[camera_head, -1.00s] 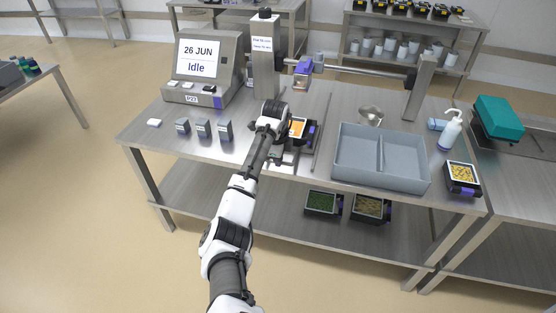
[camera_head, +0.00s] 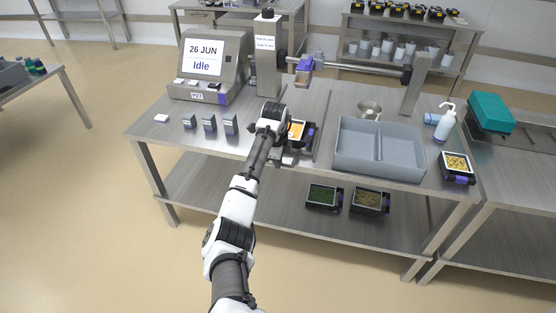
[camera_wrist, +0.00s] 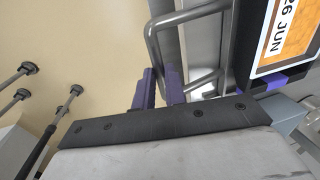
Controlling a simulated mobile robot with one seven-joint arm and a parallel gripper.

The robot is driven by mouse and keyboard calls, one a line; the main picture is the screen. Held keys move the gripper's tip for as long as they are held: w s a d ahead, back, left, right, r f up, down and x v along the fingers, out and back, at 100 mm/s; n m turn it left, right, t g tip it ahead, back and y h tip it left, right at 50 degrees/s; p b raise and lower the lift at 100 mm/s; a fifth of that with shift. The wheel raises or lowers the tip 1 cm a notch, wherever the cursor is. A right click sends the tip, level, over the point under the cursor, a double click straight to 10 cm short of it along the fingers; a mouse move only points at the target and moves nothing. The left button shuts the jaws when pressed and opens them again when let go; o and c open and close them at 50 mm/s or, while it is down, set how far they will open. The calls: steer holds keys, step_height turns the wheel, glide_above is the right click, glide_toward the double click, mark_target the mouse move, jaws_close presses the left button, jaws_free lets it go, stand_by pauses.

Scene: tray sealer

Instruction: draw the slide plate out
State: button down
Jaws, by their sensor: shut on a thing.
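The slide plate lies on the bench below the sealing column, with a black tray of orange food (camera_head: 297,130) on it. Its grey metal loop handle (camera_wrist: 152,42) shows in the wrist view. My gripper's two purple fingers (camera_wrist: 160,88) are closed at this handle; the exact contact is partly hidden. In the head view my arm and wrist hide the gripper and most of the plate.
A grey two-part bin (camera_head: 379,172) stands right of the plate. Several small dark blocks (camera_head: 209,123) and the sealer's screen (camera_head: 206,62), reading "Idle", stand to the left. A filled tray (camera_head: 457,167) sits at the right end. The floor before the bench is clear.

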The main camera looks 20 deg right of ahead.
steer(key=shift+r, duration=0.1)
steer(key=c, duration=1.5)
jaws_free()
steer(key=shift+o, duration=0.2)
step_height(320, 180, up, 14)
steer(key=s+a+b, duration=0.1)
steer(key=s+b, duration=0.1)
steer(key=shift+a+f+b, duration=0.25)
steer(key=shift+b, duration=0.05)
